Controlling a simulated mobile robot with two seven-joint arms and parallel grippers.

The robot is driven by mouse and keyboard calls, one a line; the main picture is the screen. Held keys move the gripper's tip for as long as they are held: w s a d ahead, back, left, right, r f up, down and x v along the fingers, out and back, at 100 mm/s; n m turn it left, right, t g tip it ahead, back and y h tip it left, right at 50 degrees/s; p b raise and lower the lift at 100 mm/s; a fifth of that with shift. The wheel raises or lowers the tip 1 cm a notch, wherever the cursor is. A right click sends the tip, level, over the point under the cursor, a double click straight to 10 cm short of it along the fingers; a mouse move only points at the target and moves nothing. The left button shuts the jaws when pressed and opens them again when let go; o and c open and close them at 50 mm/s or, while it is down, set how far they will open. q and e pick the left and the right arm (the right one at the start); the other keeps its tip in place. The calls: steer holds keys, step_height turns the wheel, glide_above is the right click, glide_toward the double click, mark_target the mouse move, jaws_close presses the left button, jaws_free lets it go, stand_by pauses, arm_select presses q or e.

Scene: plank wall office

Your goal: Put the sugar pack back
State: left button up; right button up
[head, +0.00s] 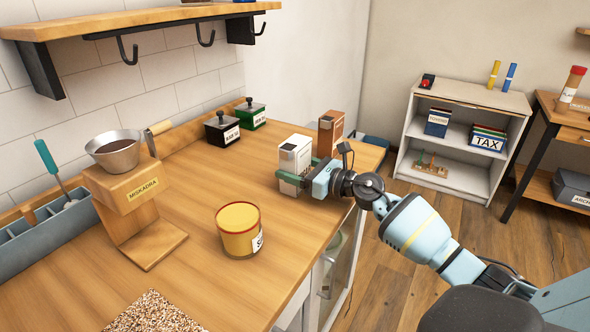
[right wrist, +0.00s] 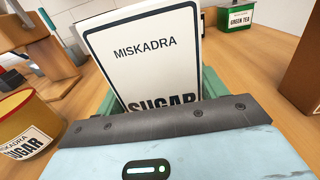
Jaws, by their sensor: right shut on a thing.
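The sugar pack (head: 293,158) is a white upright box at the right part of the wooden counter. My right gripper (head: 306,177) is shut on its lower part, with green fingers on either side. In the right wrist view the pack (right wrist: 145,55) faces me, its label reading MISKADRA and SUGAR, the lower edge hidden by my gripper. I cannot tell whether its base touches the counter. A yellow tin (head: 239,228) stands nearer on the counter; its label reads SUGAR in the right wrist view (right wrist: 27,125). My left gripper is not in view.
A brown box (head: 331,130) stands close behind the pack. A black tea box (head: 221,130) and a green tea box (head: 250,115) stand by the wall. A wooden stand (head: 135,205) holds a metal bowl at left. The counter between the stand and tin is clear.

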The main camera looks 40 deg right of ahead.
steer(key=shift+r, duration=0.1)
steer(key=shift+f, duration=0.2)
steer(key=o, duration=1.2)
steer(key=shift+r, duration=0.2)
steer(key=v, duration=0.5)
steer(key=b+v, duration=0.1)
steer(key=v, duration=0.4)
steer(key=shift+f+b, duration=0.25)
steer(key=shift+b, duration=0.05)
steer(key=shift+r+v, duration=0.2)
steer(key=shift+v, duration=0.8)
